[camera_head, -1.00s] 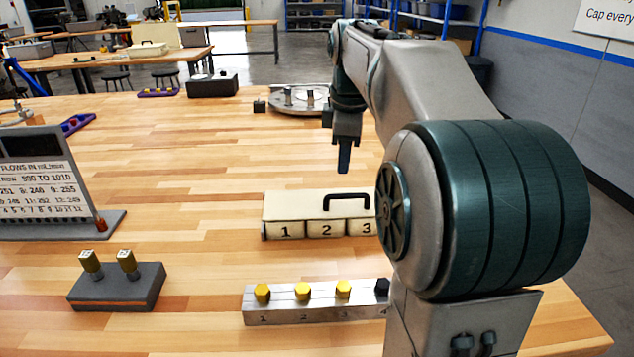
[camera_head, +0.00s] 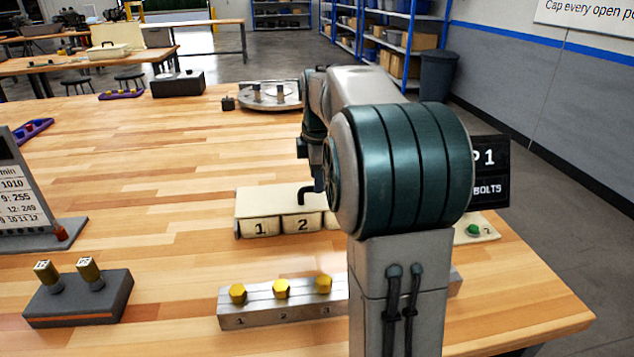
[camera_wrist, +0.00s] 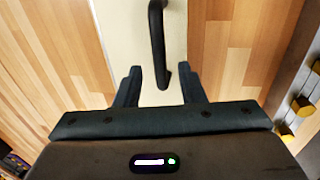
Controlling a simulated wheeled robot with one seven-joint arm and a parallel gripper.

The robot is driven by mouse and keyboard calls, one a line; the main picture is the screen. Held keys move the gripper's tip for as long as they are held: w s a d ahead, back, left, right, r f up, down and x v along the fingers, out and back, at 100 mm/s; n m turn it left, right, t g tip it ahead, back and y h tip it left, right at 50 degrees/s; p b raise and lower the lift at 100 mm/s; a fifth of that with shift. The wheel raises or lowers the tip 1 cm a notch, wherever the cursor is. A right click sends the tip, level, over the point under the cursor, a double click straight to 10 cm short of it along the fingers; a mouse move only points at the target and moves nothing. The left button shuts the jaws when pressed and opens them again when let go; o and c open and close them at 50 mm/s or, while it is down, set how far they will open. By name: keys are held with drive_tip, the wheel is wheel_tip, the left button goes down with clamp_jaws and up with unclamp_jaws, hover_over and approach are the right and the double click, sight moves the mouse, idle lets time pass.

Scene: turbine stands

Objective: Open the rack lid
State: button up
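The rack (camera_head: 262,227) is a cream box on the table with numbered front compartments; 1 and 2 show, and my arm hides its right part. Its lid (camera_head: 262,201) lies flat and shut. A black bar handle (camera_head: 305,195) stands on the lid, mostly hidden by my arm in the head view. In the wrist view the lid (camera_wrist: 122,30) runs beneath the handle (camera_wrist: 157,35). My gripper (camera_wrist: 163,82) is open over the lid, with the handle's near end between its fingertips and a gap on each side. The head view hides my gripper.
A metal bar with yellow hex caps (camera_head: 280,312) lies in front of the rack. A dark block with two fittings (camera_head: 78,298) is at front left, a sign stand (camera_head: 28,205) at left. A round plate (camera_head: 268,97) lies behind. Table left of the rack is clear.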

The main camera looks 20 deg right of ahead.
drive_tip(key=shift+w+f, duration=0.15)
drive_tip(key=shift+f, duration=0.6)
clamp_jaws()
drive_tip(key=shift+r, duration=0.15)
